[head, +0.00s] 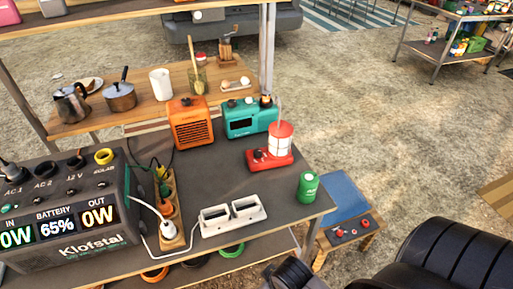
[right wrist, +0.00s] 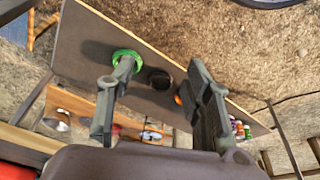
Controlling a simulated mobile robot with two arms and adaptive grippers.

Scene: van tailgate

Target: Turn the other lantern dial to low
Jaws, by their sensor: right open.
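A lantern (head: 281,140) with a red cap, pale globe and red base stands upright on the grey tabletop. A dark round dial (head: 259,155) is on the left part of its base; its setting is too small to read. No second lantern is clearly recognizable. My right gripper (right wrist: 160,68) is open and empty in the right wrist view, its two fingers wide apart. A green ring (right wrist: 127,54) and a dark round thing (right wrist: 160,79) lie on a surface beyond the fingers. The lantern is not recognizable in that view. My left gripper is not in view.
A green can (head: 308,187) stands at the table's right edge, near the lantern. A teal radio (head: 248,118) and an orange heater-like box (head: 191,123) stand behind. A white two-slot holder (head: 233,215), power strip and power station (head: 68,215) fill the front left. A low stool (head: 350,232) carries red-knobbed items.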

